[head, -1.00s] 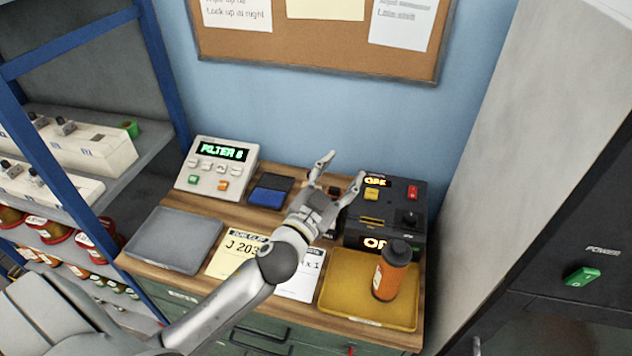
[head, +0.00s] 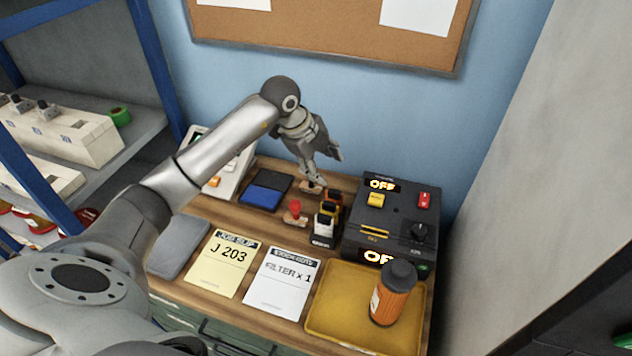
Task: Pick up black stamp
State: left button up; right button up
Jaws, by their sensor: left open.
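My left gripper (head: 325,168) points down over the back middle of the bench, its fingers apart. Below its fingertips is a small stamp with a brownish base (head: 311,188); its upper part is mostly hidden by the fingers, so I cannot tell its handle colour or whether they touch it. A red-handled stamp (head: 294,209) stands just in front. To its right are a black device with a white front (head: 323,228) and a black and orange one (head: 332,203), perhaps self-inking stamps. My right gripper is not in view.
A blue and black ink pad (head: 265,189) lies left of the stamps. A black control box (head: 392,225) stands close on the right. In front are a yellow job slip (head: 226,268), a white sheet (head: 283,284) and a yellow tray (head: 335,310) holding an orange bottle (head: 392,296).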

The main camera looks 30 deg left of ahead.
pick_arm(q)
jog(key=a+n+y, duration=0.2)
jog(key=a, duration=0.4)
jog(key=p, duration=0.1)
send_over(311, 182)
jog(key=s+a, duration=0.1)
notch_tip(311, 182, down, 4)
jog(key=shift+g, duration=0.4)
jog(key=p+x, duration=0.1)
jog(key=x, duration=0.2)
jog(key=p+x, duration=0.1)
jog(key=x, duration=0.1)
jog(key=shift+d+r+p, duration=0.1)
jog(key=shift+d+p, duration=0.2)
jog(key=shift+p, duration=0.05)
jog(key=shift+w+a+f, duration=0.1)
jog(key=shift+w+f, duration=0.05)
jog(key=shift+f, duration=0.2)
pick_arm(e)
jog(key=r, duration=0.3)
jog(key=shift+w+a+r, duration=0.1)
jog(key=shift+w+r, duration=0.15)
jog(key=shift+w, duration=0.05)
pick_arm(q)
jog(key=shift+c, duration=0.2)
jog(key=c, duration=1.1)
